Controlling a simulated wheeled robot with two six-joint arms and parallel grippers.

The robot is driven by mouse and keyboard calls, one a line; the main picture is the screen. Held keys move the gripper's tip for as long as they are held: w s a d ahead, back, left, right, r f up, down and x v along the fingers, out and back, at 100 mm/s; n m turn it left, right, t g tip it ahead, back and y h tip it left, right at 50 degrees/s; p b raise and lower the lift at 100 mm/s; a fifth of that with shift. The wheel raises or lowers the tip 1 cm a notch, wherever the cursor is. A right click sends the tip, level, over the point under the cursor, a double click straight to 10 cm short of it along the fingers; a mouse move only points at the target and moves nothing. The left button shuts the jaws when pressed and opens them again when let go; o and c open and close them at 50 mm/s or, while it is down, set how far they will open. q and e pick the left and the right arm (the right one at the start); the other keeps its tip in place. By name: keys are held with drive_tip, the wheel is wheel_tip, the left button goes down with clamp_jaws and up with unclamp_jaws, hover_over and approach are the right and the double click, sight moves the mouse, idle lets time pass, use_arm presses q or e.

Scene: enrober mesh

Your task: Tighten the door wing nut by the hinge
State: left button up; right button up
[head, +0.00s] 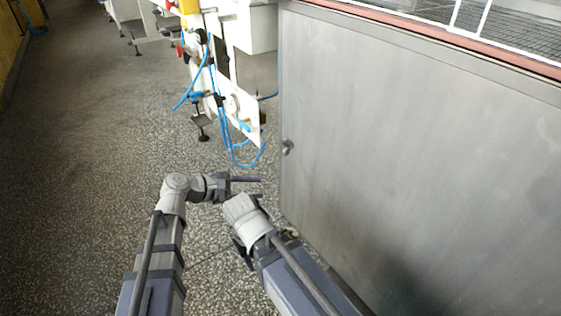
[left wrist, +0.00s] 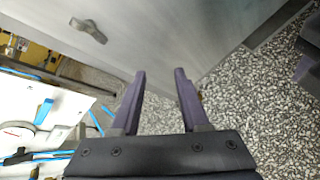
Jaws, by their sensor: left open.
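The wing nut (head: 288,147) is a small grey metal piece on the left edge of the big grey door panel (head: 420,150). In the left wrist view the wing nut (left wrist: 88,31) shows at the upper left, its wings tilted. My left gripper (head: 258,187) is open and empty, below and left of the wing nut and apart from it. In the left wrist view its fingers (left wrist: 160,72) stand apart, with the panel's edge and floor beyond. My right arm is folded in front of the panel's lower left; its fingers cannot be made out. No hinge shows clearly.
A white machine part (head: 240,105) with blue hoses (head: 226,125) stands left of the panel. A white rail (head: 470,35) and wire mesh (head: 520,45) lie above the panel. Speckled floor (head: 90,150) is clear at left. My right arm is close beside the left gripper.

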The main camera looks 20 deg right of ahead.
sight(283, 143)
use_arm(q)
drive_tip(key=w+d+r+n+t+h+b, duration=0.25)
drive_tip(key=w+r+n+h, duration=0.25)
drive_tip(key=r+n, duration=0.35)
drive_tip(key=shift+t, duration=0.25)
drive_tip(key=shift+f+p+x, duration=0.1)
drive_tip(key=shift+f+x, duration=0.1)
drive_tip(key=shift+x, duration=1.2)
drive_tip(key=shift+f+p+x, duration=0.15)
drive_tip(key=shift+f+x, duration=0.05)
drive_tip(key=shift+x, duration=1.2)
drive_tip(key=shift+f+p+x, duration=0.1)
drive_tip(key=shift+f+x, duration=0.1)
drive_tip(key=shift+x, duration=1.15)
drive_tip(key=shift+w, duration=0.1)
drive_tip(key=shift+c, duration=0.2)
clamp_jaws()
